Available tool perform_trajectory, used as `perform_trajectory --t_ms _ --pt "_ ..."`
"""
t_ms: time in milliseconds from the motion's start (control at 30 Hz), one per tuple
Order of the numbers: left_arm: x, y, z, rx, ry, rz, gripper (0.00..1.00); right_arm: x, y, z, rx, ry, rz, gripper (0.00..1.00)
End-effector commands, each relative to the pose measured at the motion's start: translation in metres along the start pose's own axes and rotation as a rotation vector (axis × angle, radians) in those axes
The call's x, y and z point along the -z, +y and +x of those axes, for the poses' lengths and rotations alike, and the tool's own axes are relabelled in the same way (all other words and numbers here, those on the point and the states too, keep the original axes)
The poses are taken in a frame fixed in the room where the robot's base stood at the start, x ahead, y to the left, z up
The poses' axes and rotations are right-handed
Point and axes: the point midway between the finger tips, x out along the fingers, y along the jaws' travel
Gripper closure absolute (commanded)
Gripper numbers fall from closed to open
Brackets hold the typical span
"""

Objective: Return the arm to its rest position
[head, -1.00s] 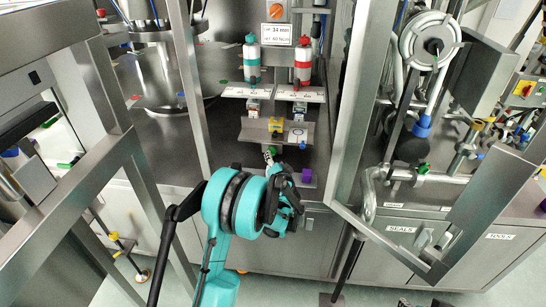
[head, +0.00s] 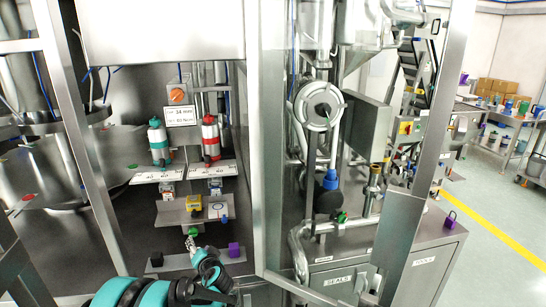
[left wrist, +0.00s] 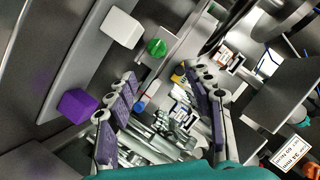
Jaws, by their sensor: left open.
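My left arm comes in low in the head view, with teal and black links. My left gripper (head: 207,268) is near the bottom edge, in front of the machine's lower shelf. In the left wrist view the gripper (left wrist: 167,80) has its two purple-padded fingers spread apart, with no object held between them. My right gripper shows in neither view.
The machine holds a green-capped bottle (head: 158,143), a red-capped bottle (head: 210,140) and a yellow block (head: 193,203). A purple cube (head: 234,250) sits close by the gripper. A metal door frame (head: 268,150) stands to the right. Open floor (head: 500,215) lies far right.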

Motion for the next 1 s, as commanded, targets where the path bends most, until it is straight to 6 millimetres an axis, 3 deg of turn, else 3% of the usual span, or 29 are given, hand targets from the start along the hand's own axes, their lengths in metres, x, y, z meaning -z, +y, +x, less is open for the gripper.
perform_trajectory --t_ms 200,433,567,800,1000 --pt "-0.001 -0.033 -0.073 -0.116 -0.101 -0.109 0.48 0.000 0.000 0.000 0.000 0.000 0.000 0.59" --pt "-0.025 -0.044 -0.166 -0.275 -0.212 -0.225 0.48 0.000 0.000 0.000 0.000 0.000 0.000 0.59" --pt "-0.046 -0.039 -0.221 -0.375 -0.268 -0.283 0.48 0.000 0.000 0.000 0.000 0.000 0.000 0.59" --pt "-0.089 -0.014 -0.315 -0.563 -0.351 -0.376 0.48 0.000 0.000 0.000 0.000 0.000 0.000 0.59" --pt "-0.109 0.003 -0.355 -0.658 -0.382 -0.417 0.48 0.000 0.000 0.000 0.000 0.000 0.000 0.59"
